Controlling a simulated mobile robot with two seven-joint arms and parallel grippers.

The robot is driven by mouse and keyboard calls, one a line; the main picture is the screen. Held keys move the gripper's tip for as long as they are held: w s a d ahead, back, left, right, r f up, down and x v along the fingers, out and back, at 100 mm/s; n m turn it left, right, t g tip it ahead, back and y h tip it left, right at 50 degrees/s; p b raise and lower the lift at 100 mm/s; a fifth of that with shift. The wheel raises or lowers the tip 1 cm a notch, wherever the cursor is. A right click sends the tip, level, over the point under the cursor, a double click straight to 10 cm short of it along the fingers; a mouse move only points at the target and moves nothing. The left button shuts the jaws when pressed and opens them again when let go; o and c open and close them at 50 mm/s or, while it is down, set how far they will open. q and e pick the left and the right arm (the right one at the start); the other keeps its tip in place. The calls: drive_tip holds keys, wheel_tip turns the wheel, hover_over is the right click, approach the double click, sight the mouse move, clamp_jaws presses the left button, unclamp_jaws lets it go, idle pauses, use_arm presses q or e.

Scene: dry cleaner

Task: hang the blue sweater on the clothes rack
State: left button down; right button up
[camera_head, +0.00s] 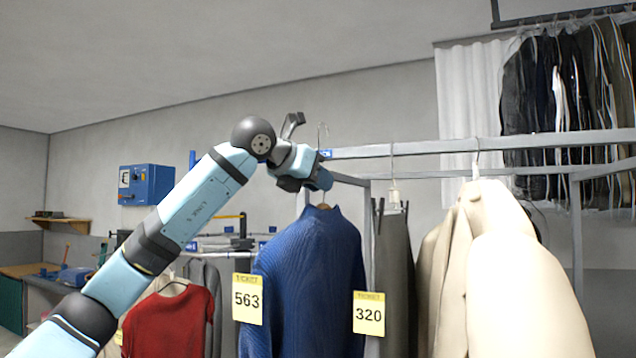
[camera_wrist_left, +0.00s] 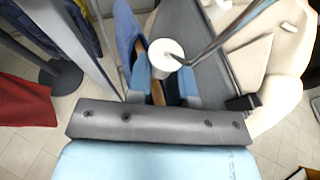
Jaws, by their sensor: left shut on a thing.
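The blue sweater (camera_head: 312,285) hangs upright from a hanger in the head view, with a bit of wood showing at its collar. My left gripper (camera_head: 318,184) is just above the collar, shut on the hanger; a thin metal hook (camera_head: 322,132) rises above the gripper. The clothes rack (camera_head: 440,147) has its near rail end right beside the gripper and hook. I cannot tell whether the hook touches the rail. In the left wrist view, my fingers (camera_wrist_left: 162,92) close around the brown hanger, with the blue sweater (camera_wrist_left: 126,28) behind. My right gripper is not in view.
Grey trousers (camera_head: 396,270) and beige coats (camera_head: 510,270) hang on the rack to the right of the sweater. A red sweater (camera_head: 168,322) hangs at lower left. Yellow tickets 563 (camera_head: 247,298) and 320 (camera_head: 369,313) show at the sweater's sides. Dark garments hang at upper right.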

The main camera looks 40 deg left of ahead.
use_arm(q)
drive_tip(key=shift+w+a+f, duration=0.1)
drive_tip(key=shift+w+a, duration=0.15)
drive_tip(key=shift+w, duration=0.15)
drive_tip(key=shift+w+p, duration=0.35)
drive_tip(key=shift+w, duration=0.05)
drive_tip(key=shift+w+a, duration=0.15)
drive_tip(key=shift+w, duration=0.15)
drive_tip(key=shift+w, duration=0.1)
drive_tip(key=shift+w, duration=0.15)
drive_tip(key=shift+w+a+p, duration=0.2)
drive_tip(key=shift+w+p, duration=0.3)
drive_tip(key=shift+w, duration=0.35)
drive_tip(key=shift+w+a+p, duration=0.2)
drive_tip(key=shift+w+p, duration=0.3)
drive_tip(key=shift+w, duration=0.4)
drive_tip(key=shift+w+a+p, duration=0.2)
drive_tip(key=shift+w+p, duration=0.3)
drive_tip(key=shift+w, duration=0.35)
drive_tip(key=shift+f+b, duration=1.25)
drive_tip(key=shift+f, duration=0.3)
